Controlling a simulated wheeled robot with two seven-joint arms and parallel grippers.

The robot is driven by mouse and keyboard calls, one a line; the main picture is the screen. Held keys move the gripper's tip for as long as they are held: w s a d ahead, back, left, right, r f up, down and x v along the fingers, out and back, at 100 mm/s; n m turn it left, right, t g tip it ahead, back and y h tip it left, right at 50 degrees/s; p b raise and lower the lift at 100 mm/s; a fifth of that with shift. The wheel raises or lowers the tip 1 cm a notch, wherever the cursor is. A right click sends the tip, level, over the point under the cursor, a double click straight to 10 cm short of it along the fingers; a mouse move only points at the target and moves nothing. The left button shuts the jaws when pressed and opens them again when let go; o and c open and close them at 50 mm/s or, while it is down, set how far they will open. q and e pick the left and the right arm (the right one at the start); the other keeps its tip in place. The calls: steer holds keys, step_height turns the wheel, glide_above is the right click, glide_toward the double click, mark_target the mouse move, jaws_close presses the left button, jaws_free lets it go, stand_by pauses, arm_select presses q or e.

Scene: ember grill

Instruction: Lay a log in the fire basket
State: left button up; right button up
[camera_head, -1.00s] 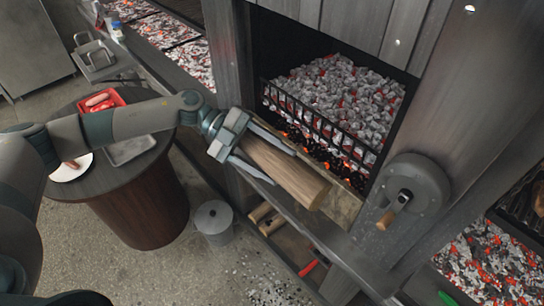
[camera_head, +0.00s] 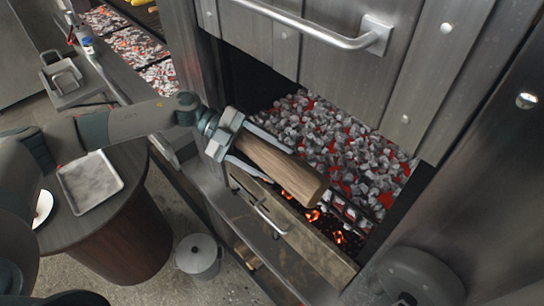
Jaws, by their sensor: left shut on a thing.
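My left gripper (camera_head: 280,166) is shut on a split wooden log (camera_head: 300,181), gripping it near its left end. The log is tilted, its free end pointing down and to the right. It shows in front of the firebox opening and overlaps the fire basket's front bars (camera_head: 346,208) in the picture. I cannot tell whether it touches them. Grey and glowing red coals (camera_head: 345,150) lie behind the bars, with embers below. The log hides part of the basket's front. My right gripper is not in view.
A raised metal door (camera_head: 345,75) with a bar handle hangs above the opening. A ledge panel with a handle (camera_head: 300,235) runs below it. A round table (camera_head: 115,225) with a metal tray (camera_head: 90,182) stands left, and a lidded pot (camera_head: 198,255) is on the floor.

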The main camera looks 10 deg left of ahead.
arm_select(q)
steer(key=shift+w+r, duration=0.1)
steer(key=shift+r, duration=0.05)
steer(key=shift+s+r, duration=0.1)
steer(key=shift+s, duration=0.1)
steer(key=shift+w, duration=0.1)
steer(key=shift+w+d, duration=0.65)
steer(key=shift+w, duration=0.25)
steer(key=w+d+f+b, duration=0.2)
steer(key=w+d+b, duration=0.2)
steer(key=w+b, duration=0.1)
steer(key=w+d+f+b, duration=0.2)
steer(key=w+d+b, duration=0.2)
steer(key=w, duration=0.3)
steer(key=w+d+f+b, duration=0.2)
steer(key=w+d+b, duration=0.2)
steer(key=w+b, duration=0.1)
steer(key=shift+w+f+b, duration=0.2)
steer(key=shift+w+b, duration=0.2)
steer(key=shift+w, duration=0.2)
